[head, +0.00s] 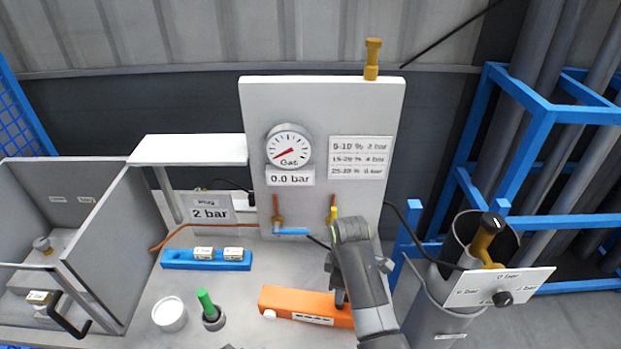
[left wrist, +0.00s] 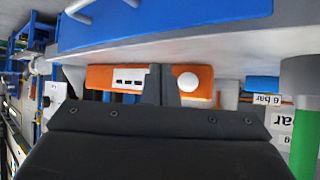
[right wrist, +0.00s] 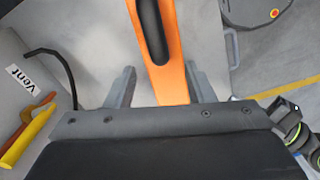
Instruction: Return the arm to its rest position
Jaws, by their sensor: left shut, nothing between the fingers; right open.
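My right arm reaches over the bench in the head view. Its gripper (head: 340,298) points down at the right end of an orange block (head: 285,299). In the right wrist view the right gripper (right wrist: 161,82) is open, its two fingers apart on either side of an orange body (right wrist: 183,60) with a black strip. I cannot tell whether they touch it. My left gripper (left wrist: 163,80) is shut and empty in the left wrist view. An orange block (left wrist: 200,82) with a white round button shows beyond its fingers. The left arm is out of the head view.
A panel (head: 265,110) with a gauge (head: 289,147) stands behind the bench. A blue holder (head: 190,262), white cup (head: 169,315) and green-handled tool (head: 206,303) are left of the orange block. A grey cylinder (head: 430,312) with a sign (head: 500,287) stands right.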

